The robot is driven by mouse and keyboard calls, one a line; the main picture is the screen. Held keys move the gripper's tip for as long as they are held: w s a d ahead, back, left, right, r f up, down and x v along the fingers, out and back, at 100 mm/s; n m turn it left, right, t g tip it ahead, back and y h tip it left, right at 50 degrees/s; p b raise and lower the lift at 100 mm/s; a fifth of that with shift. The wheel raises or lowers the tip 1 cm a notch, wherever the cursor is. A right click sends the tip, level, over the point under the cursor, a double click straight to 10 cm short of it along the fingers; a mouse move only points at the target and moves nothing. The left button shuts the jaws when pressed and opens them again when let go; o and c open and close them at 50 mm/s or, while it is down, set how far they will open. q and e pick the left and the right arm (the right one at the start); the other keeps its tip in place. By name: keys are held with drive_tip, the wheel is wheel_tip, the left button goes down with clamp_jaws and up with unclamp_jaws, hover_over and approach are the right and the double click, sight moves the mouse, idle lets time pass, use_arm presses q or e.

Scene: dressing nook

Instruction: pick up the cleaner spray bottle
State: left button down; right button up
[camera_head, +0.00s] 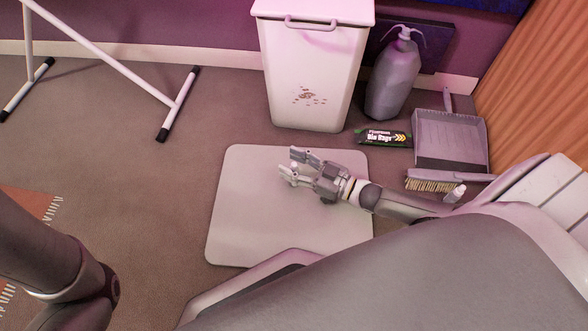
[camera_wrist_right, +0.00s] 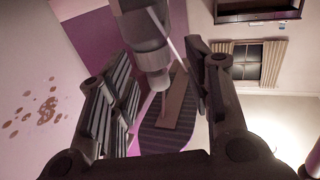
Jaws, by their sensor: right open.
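I cannot tell for sure which thing is the cleaner spray bottle. A small white bottle-like top (camera_head: 455,193) shows just behind my right forearm, beside the brush; its lower part is hidden. A large grey bottle (camera_head: 393,80) with a pale top and curved side arms stands upright right of the white bin. My right gripper (camera_head: 292,163) is open over the pale mat, apart from both. Its two fingers also show in the right wrist view (camera_wrist_right: 160,105), spread apart. A grey stepped cylinder (camera_wrist_right: 145,45) appears between them there; I cannot tell what it is. My left gripper is out of view.
The pale mat (camera_head: 235,215) is otherwise bare. A white bin (camera_head: 310,75) stands behind it. A green-black bag pack (camera_head: 384,138), a grey dustpan (camera_head: 450,138) and a brush (camera_head: 432,185) lie at right. White rack legs (camera_head: 120,80) stand at left. Carpet between is clear.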

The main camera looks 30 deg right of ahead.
clamp_jaws()
drive_tip(key=shift+r, duration=0.15)
